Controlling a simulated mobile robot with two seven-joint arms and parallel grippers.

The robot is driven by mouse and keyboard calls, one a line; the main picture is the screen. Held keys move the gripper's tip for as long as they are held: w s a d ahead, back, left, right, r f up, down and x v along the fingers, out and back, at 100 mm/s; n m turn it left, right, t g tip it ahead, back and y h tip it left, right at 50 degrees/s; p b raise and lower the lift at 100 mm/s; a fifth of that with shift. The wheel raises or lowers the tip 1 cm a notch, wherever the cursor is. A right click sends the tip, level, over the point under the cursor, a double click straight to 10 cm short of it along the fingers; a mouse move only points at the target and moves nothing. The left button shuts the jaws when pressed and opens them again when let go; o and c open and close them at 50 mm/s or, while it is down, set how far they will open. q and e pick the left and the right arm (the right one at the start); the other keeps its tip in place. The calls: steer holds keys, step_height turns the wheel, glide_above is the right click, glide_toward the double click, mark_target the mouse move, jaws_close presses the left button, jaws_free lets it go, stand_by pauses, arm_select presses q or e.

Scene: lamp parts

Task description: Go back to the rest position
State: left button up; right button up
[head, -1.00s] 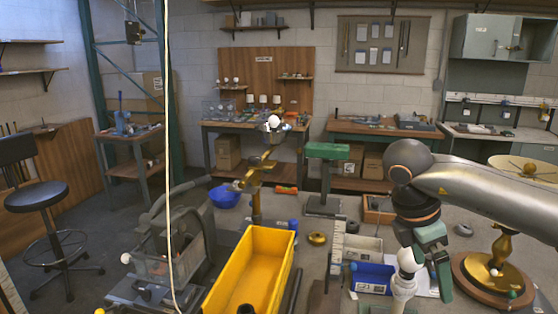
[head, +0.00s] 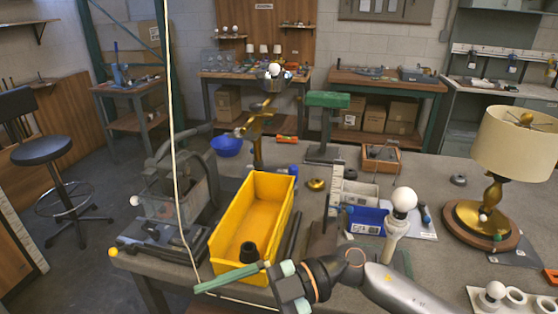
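My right gripper (head: 230,278) is low in the head view, reaching in from the lower right on its grey arm. Its green finger points left, in front of the near end of the yellow bin in the picture. My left gripper is not in view. A lamp with a cream shade (head: 515,145) and brass stem stands upright on a round wooden base (head: 458,237) at the right. A white bulb (head: 404,199) sits on a pale post (head: 394,238) left of the lamp.
The yellow bin (head: 228,228) with a black part inside stands mid-table. A blue bin (head: 368,221) lies behind the bulb post. A white holder (head: 515,297) with a bulb is at the lower right. Grey clamp-like equipment (head: 175,190) stands left. Grey table shows between bulb post and lamp.

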steer(key=w+d+m+t+y, duration=0.3)
steer(key=w+m+t+y, duration=0.3)
steer(key=m+t, duration=0.65)
steer(key=w+d+f+m+t+h, duration=0.4)
steer(key=d+f+m+t+h, duration=0.5)
steer(key=f+t+h, duration=0.15)
steer(key=s+d+f+m+g+h, duration=0.1)
steer(key=s+d+f+g+h, duration=0.1)
steer(key=f, duration=0.5)
steer(key=s+d+f+m+g+h, duration=0.2)
steer(key=s+d+f+g+h, duration=0.1)
steer(key=s+d+f, duration=0.3)
steer(key=s+d+f+m+g+h, duration=0.1)
steer(key=s+d+f+h, duration=0.3)
steer(key=s+f, duration=0.4)
step_height(320, 180, down, 2)
steer(key=shift+d+f+g, duration=0.1)
steer(key=shift+d+g, duration=0.35)
steer(key=shift+g, duration=0.45)
steer(key=shift+w, duration=0.1)
